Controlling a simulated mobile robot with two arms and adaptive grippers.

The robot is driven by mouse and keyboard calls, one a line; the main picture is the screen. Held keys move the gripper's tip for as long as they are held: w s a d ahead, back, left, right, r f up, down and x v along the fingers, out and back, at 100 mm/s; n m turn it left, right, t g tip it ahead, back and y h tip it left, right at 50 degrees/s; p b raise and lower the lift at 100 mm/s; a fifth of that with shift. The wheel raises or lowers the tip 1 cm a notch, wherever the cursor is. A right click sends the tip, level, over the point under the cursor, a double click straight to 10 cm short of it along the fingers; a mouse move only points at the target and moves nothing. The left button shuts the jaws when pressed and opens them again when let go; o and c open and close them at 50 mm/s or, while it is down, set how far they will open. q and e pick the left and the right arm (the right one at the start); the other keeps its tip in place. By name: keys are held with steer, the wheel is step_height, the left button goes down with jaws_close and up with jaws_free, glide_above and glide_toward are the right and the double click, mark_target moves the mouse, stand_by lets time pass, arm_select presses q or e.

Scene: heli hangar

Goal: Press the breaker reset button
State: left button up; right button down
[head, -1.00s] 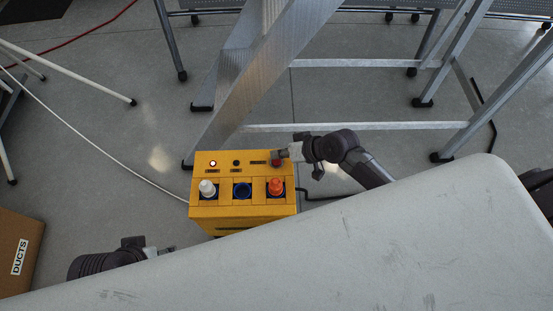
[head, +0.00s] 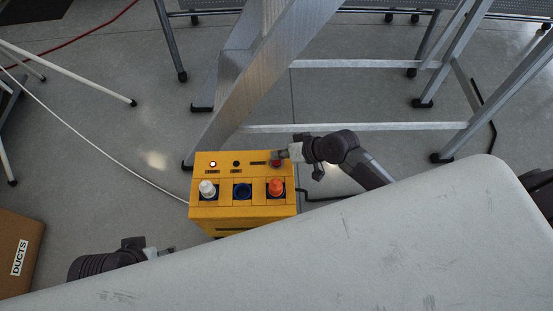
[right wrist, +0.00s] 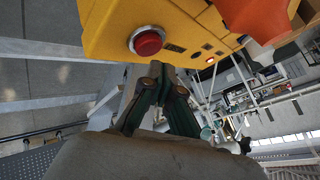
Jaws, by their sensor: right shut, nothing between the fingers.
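A yellow breaker box (head: 215,228) stands on the floor in the head view. Its red button (head: 276,162) is at the top right of the panel, partly covered by my right gripper (head: 283,155). In the right wrist view the round red button (right wrist: 149,42) sits in a pale ring on the yellow face. My right gripper's fingers (right wrist: 162,72) are shut and empty, with the tips just beside the button in that view; I cannot tell whether they touch it. My left gripper (head: 165,251) is low on the left, away from the box; its fingers are too small to read.
The panel also has a white knob (head: 207,188), a blue socket (head: 242,190), an orange knob (head: 275,187) and a lit lamp (head: 213,164). A metal ladder (head: 235,95) stands close behind the box. A DUCTS carton (head: 15,235) is at left. A pale cable (head: 90,142) crosses the floor.

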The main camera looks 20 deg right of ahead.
steer(key=shift+f, duration=0.15)
steer(key=shift+f, duration=0.3)
arm_select(q)
steer(key=shift+f+b, duration=0.25)
steer(key=shift+b, duration=0.05)
arm_select(e)
steer(key=shift+f, duration=0.45)
stand_by(0.5)
arm_select(q)
steer(key=shift+f, duration=0.1)
arm_select(e)
steer(key=shift+r, duration=0.1)
steer(key=shift+r+p, duration=0.15)
steer(key=shift+p, duration=0.15)
steer(key=shift+r+p, duration=0.6)
steer(key=shift+p, duration=0.1)
arm_select(q)
steer(key=x, duration=0.3)
steer(key=shift+w, duration=0.15)
